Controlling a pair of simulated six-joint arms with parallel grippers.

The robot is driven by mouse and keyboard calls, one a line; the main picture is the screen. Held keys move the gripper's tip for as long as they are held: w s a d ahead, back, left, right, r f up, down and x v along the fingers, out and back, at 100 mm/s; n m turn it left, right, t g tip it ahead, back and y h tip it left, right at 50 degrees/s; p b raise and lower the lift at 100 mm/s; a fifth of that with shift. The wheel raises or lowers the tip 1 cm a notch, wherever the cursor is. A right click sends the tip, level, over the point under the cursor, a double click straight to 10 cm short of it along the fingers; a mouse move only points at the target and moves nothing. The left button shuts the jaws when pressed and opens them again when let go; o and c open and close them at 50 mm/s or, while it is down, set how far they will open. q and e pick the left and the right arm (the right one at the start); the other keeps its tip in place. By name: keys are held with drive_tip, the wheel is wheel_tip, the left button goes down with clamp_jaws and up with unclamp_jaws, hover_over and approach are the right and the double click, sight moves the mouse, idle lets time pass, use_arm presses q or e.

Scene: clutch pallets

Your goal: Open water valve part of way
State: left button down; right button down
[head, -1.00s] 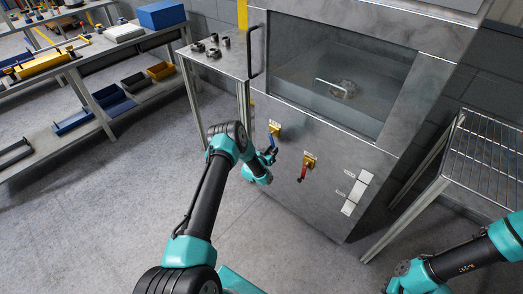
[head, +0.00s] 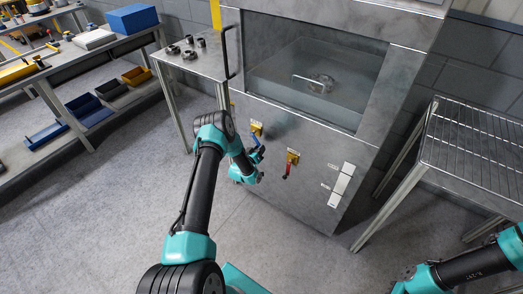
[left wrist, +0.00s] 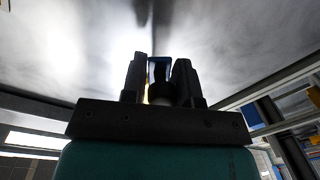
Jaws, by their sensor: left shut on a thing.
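A valve with a blue handle (head: 255,138) and a yellow label plate sits on the front of the steel cabinet (head: 295,205). The handle points downward. My left gripper (head: 258,153) is at this handle and shut on it. In the left wrist view the blue handle (left wrist: 160,64) shows between the two dark fingers. A second valve with a red handle (head: 287,170) hangs to the right, clear of the gripper. My right gripper is out of the picture; only part of its arm shows at lower right.
The cabinet has a glass window (head: 310,70) with a metal part behind it. A side table (head: 195,62) with several dark parts stands left. A wire rack table (head: 475,140) stands right. The floor in front is clear.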

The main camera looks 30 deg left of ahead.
use_arm(q)
drive_tip(key=c, duration=0.9)
unclamp_jaws()
drive_tip(key=shift+c, duration=0.2)
drive_tip(key=shift+s, duration=0.1)
drive_tip(key=s, duration=1.7)
drive_tip(key=shift+s+d+r, duration=0.15)
drive_tip(key=shift+d+r, duration=0.25)
drive_tip(key=shift+r, duration=0.05)
